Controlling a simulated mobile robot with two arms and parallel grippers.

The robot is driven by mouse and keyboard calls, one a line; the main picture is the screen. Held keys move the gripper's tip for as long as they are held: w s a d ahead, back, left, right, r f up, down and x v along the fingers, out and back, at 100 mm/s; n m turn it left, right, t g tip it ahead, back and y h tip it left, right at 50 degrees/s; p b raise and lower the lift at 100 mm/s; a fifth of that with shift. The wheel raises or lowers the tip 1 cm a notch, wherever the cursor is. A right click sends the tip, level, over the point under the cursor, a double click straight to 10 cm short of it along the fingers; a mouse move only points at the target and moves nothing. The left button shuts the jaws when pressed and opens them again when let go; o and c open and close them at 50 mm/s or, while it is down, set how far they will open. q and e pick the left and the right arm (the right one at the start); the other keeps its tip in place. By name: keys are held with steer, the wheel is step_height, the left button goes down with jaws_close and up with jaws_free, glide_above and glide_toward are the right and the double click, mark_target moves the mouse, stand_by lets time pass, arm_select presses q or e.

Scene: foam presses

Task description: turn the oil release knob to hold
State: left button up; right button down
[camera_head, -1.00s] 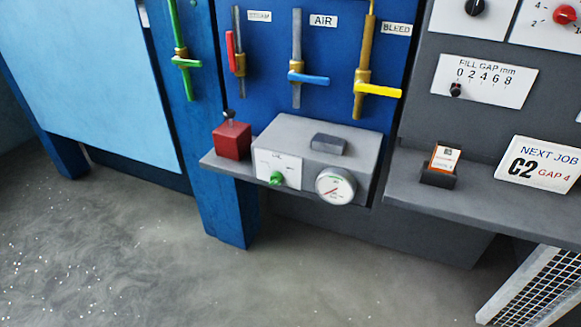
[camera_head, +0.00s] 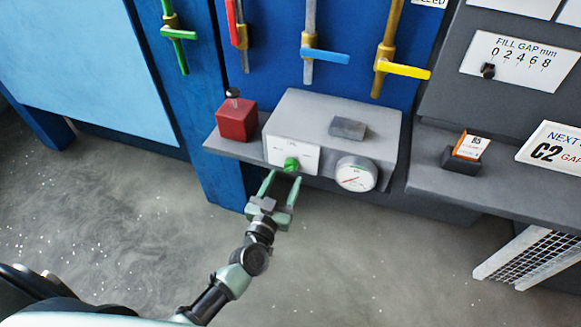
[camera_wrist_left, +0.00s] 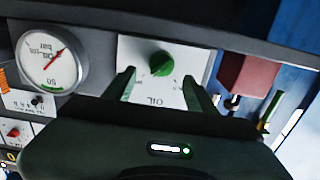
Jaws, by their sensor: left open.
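The green oil release knob (camera_head: 291,164) sits on a white plate (camera_head: 306,152) on the front of a grey box (camera_head: 296,108). In the left wrist view the knob (camera_wrist_left: 160,62) shows upside down on its plate, above the word OIL. My left gripper (camera_head: 284,180) is open just in front of the knob, its fingertips pointing at it. In the left wrist view the two fingers (camera_wrist_left: 160,82) stand to either side and slightly short of the knob, with nothing between them. The plate's small markings are too blurred to read. My right gripper is not in view.
A round gauge (camera_head: 356,174) is right of the knob on the same box. A red block (camera_head: 237,119) stands left on the shelf. Blue (camera_head: 325,56) and yellow (camera_head: 404,70) valve levers are above. The floor in front is open.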

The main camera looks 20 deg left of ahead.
mark_target(288, 170)
arm_select(q)
steer(key=w, duration=0.4)
steer(key=shift+w+f, duration=0.15)
steer(key=c, duration=0.3)
jaws_close()
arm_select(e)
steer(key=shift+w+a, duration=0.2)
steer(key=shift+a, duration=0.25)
